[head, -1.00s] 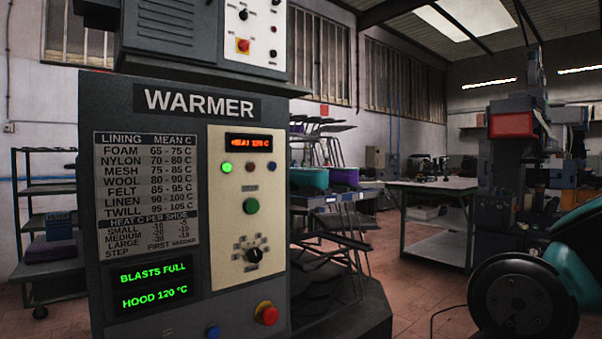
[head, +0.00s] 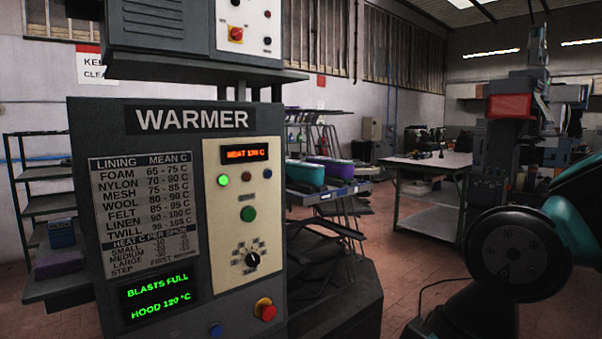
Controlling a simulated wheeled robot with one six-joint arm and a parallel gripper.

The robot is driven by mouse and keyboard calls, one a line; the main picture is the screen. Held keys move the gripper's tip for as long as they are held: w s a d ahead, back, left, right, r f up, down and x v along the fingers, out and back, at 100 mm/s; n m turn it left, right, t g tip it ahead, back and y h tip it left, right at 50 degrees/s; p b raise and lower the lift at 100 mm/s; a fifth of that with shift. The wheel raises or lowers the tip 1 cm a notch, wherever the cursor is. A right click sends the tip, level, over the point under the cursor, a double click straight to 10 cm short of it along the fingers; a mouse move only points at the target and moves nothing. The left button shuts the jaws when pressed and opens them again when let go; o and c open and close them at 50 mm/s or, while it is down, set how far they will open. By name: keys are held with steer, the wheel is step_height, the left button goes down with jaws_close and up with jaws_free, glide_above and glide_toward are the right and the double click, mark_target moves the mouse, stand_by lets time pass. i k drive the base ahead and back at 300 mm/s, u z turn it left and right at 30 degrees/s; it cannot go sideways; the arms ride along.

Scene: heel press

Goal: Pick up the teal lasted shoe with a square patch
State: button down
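A teal shoe-like item (head: 304,173) sits on a rack (head: 335,193) behind the warmer's right edge. It is small in the head view, and I cannot tell whether it bears a square patch. A purple item (head: 331,169) lies just right of it. My arm (head: 515,253) shows at the right edge in teal and black. My gripper is out of the picture.
The grey WARMER machine (head: 185,121) fills the left front and hides part of the rack. Shelves (head: 45,205) stand at far left. A pale-topped bench (head: 430,163) stands at the back right, beside a tall machine (head: 510,130). Open tiled floor (head: 400,265) lies between.

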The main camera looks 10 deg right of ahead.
mark_target(302, 172)
steer(key=z, duration=1.25)
steer(key=i, duration=3.25)
steer(key=u, duration=2.75)
